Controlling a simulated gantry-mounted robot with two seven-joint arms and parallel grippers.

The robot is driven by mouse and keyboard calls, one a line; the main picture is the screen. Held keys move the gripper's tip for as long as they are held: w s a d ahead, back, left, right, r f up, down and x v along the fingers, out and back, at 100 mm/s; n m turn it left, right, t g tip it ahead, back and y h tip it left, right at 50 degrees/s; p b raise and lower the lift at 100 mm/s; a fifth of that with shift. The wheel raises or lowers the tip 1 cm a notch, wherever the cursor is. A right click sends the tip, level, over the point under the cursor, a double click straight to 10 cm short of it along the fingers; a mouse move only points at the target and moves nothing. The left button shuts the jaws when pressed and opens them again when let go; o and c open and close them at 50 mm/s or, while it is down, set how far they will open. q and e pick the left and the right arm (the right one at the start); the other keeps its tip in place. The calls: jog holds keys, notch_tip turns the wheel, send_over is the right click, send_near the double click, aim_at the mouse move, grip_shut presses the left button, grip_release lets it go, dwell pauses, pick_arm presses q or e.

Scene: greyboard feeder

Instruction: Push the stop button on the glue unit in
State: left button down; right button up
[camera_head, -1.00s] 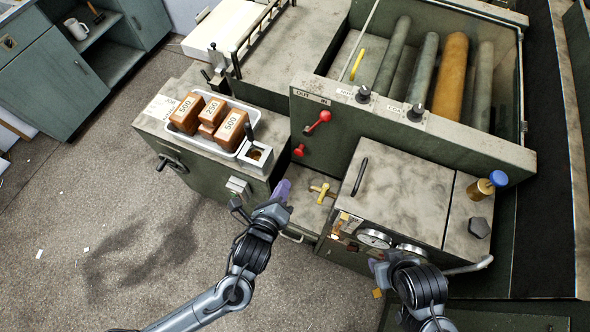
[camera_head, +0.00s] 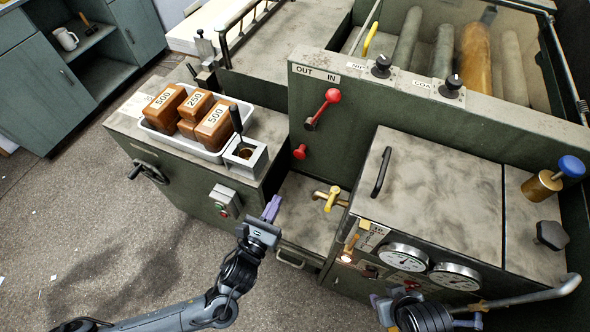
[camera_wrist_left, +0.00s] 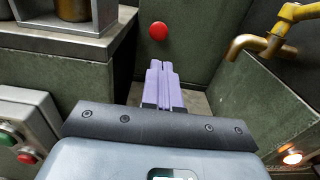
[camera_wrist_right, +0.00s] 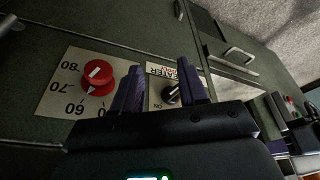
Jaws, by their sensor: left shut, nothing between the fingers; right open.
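A round red button (camera_head: 300,151) sits on the green machine wall above the recess. The left wrist view shows it (camera_wrist_left: 158,31) straight beyond the fingertips, standing out from the wall. My left gripper (camera_head: 271,207) is shut and empty, its purple fingers (camera_wrist_left: 160,72) pointing toward that wall, apart from the button. A grey switch box (camera_head: 224,201) with a green and a red button is on the left cabinet. No label shows which red button is the stop. My right gripper (camera_wrist_right: 160,70) is open and empty, in front of a panel with a red dial (camera_wrist_right: 98,75) and a black knob (camera_wrist_right: 172,94).
A brass tap with a yellow handle (camera_head: 331,197) juts into the recess right of the button. A red-knobbed lever (camera_head: 332,97) is above it. A tray (camera_head: 206,154) of brown blocks stands on the left cabinet. Gauges (camera_head: 404,257) are near my right arm.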

pick_arm(q)
jog(key=shift+w+f, duration=0.1)
jog(key=shift+w, duration=0.05)
dwell(0.3)
jog(key=b, duration=0.6)
send_near(299, 156)
jog(key=x, duration=0.5)
jog(key=shift+w+d+f, duration=0.1)
jog(key=shift+d+f, duration=0.05)
jog(key=shift+f, duration=0.1)
jog(key=shift+w+d+r, duration=0.1)
jog(key=shift+w+d, duration=0.2)
jog(key=shift+w, duration=0.4)
